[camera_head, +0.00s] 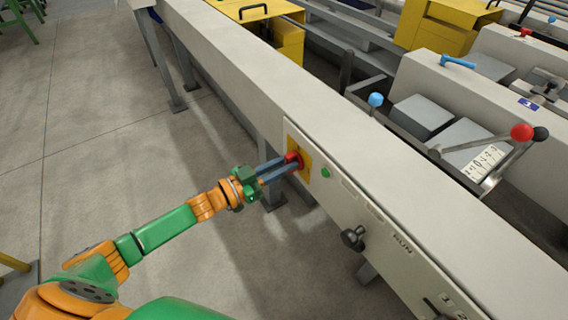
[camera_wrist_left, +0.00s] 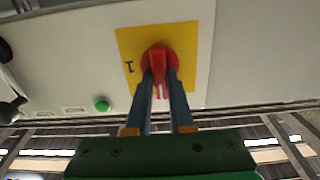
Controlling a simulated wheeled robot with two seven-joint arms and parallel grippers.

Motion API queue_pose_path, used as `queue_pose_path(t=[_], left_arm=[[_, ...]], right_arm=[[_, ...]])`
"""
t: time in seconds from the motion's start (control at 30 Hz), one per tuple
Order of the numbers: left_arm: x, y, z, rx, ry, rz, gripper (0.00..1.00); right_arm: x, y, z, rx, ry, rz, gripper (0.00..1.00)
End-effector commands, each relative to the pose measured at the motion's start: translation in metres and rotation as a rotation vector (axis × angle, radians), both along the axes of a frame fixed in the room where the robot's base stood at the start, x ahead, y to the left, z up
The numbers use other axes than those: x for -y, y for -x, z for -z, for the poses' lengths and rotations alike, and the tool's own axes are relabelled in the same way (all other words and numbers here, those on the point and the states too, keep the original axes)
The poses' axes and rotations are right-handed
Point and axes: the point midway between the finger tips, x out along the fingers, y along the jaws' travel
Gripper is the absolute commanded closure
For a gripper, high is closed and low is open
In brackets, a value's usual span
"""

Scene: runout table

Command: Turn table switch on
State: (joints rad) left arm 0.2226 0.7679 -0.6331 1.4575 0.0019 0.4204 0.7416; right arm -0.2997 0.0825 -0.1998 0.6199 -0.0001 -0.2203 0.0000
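The table switch is a red rotary knob (camera_head: 293,158) on a yellow square plate (camera_head: 303,170), set in the front face of the long grey table. In the left wrist view the red knob (camera_wrist_left: 158,60) shows its raised grip bar standing about upright on the yellow plate (camera_wrist_left: 187,38), with a black mark left of it. My left gripper (camera_head: 286,167) is at the knob, its two blue-grey fingers (camera_wrist_left: 160,80) on either side of the grip bar. The fingers are apart; I cannot tell if they press on the bar. My right gripper is not in view.
A green button (camera_head: 325,172) sits right of the plate, with a black knob (camera_head: 353,238) further along the panel. Levers with red and blue balls stand behind the table beam (camera_head: 400,180). The floor (camera_head: 110,130) to the left is clear.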

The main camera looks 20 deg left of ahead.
Motion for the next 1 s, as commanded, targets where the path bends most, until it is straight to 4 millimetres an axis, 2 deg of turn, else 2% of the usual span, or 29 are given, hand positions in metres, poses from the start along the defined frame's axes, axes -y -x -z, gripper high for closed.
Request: queue_pose_path(t=[0.03, 0.07, 0.5, 1.0], left_arm=[[-0.0001, 0.0001, 0.0000, 0.000, 0.000, 0.000, 0.96], [-0.0001, 0.0001, 0.0000, 0.000, 0.000, 0.000, 1.00], [0.0002, 0.0007, 0.0001, 0.033, -0.042, 0.000, 1.00], [0.0029, 0.0028, 0.0015, 0.286, -0.368, 0.000, 1.00]], right_arm=[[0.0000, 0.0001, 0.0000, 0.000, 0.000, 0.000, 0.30], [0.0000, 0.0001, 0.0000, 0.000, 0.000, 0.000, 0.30], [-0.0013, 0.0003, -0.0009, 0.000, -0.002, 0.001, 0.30], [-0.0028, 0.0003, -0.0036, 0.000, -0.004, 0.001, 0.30]])
